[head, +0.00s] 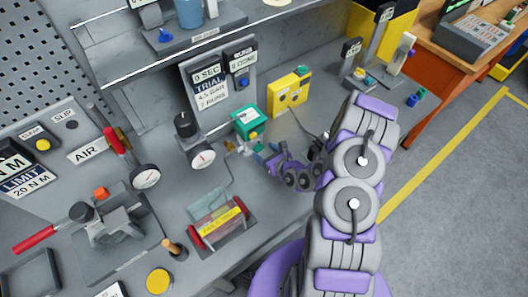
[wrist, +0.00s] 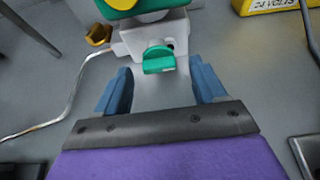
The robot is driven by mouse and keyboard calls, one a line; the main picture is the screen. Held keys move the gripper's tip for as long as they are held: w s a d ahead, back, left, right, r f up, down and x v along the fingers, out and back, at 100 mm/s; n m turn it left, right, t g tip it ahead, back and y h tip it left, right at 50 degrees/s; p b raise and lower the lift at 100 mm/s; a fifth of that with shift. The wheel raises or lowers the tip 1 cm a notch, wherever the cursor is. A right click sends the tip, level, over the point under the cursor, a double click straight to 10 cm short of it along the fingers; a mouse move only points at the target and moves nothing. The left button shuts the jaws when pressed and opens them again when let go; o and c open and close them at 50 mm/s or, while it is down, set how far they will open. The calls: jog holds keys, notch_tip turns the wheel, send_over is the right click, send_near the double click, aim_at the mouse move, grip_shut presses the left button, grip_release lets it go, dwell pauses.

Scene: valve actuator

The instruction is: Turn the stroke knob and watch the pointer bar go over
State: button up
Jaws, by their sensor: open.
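A green knob (wrist: 159,63) sticks out of a pale block (wrist: 150,38) in the wrist view; it looks like the stroke knob. Its grip lies nearly level across the picture. Above it is the underside of the green actuator (wrist: 125,8), which also shows in the head view (head: 246,119) as a green box. My gripper (wrist: 164,88) is open, its two blue fingers apart on the left and right, just short of the knob. In the head view my gripper (head: 264,158) is small and partly hidden by its own wrist. I cannot make out the pointer bar.
A yellow box (head: 289,92) stands behind and to the right of the actuator. A gauge (head: 203,158) with a black-knobbed regulator stands to the left. A clear-covered fixture (head: 222,220) lies in front. A thin pipe (wrist: 75,100) curves past on the left in the wrist view.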

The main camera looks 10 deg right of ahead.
jog(key=shift+w+a+f, duration=0.2)
jog(key=shift+w+a, duration=0.05)
jog(key=shift+w, duration=0.2)
jog(key=shift+c, duration=0.3)
jog(key=c, duration=1)
